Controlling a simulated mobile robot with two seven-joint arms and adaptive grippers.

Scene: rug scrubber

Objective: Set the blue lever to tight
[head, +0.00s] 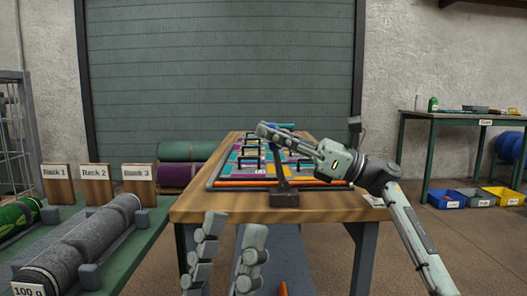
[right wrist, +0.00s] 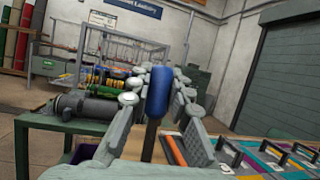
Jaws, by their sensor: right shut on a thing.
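The blue lever stands on the near edge of the frame on the wooden table. In the head view its dark shaft (head: 279,172) rises from a dark block, and its top is mostly behind my right gripper (head: 264,131). In the right wrist view its blue handle (right wrist: 160,92) stands between the fingers of my right gripper (right wrist: 160,105), which is shut on it. My left gripper (head: 228,242) is open and empty, low in front of the table.
The wooden table (head: 200,207) carries a dark frame with a colourful rug (head: 250,165) and several black handles. Left is a green table (head: 140,250) with grey rolls and rack signs. Right is a green bench (head: 455,117) with bins below.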

